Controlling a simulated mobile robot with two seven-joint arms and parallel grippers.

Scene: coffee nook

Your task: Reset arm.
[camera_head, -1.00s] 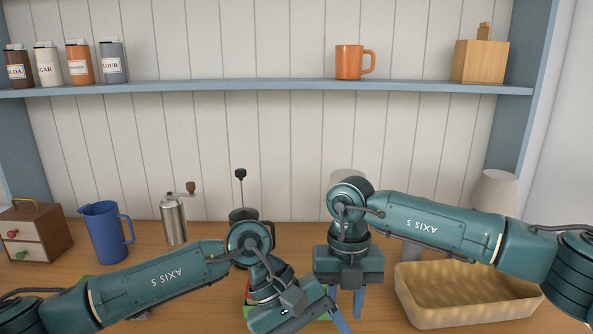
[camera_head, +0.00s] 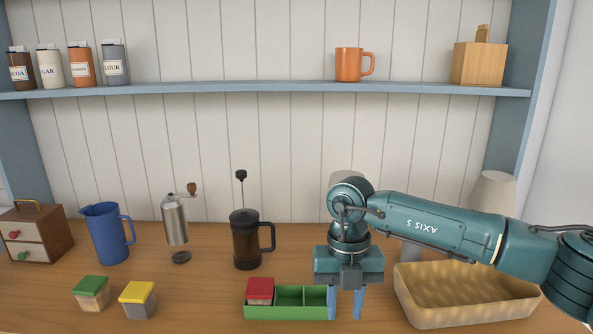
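My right gripper (camera_head: 345,303) hangs pointing down at the right end of the green tray. Its two blue fingers are apart with nothing seen between them. My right arm comes in from the right. My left gripper and arm are not in view. The green tray (camera_head: 290,313) has compartments in a row. A red-topped block (camera_head: 260,290) sits in its left compartment, and the middle one looks empty. The tray's right end is partly hidden by my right gripper. A green-topped block (camera_head: 91,292) and a yellow-topped block (camera_head: 138,298) stand on the counter at the left.
A wavy tan basket (camera_head: 468,295) lies at the right under my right arm. A French press (camera_head: 246,242), grinder (camera_head: 175,226), blue pitcher (camera_head: 106,235) and small drawer box (camera_head: 33,233) stand along the back. A shelf (camera_head: 250,87) crosses above, holding an orange mug (camera_head: 349,65).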

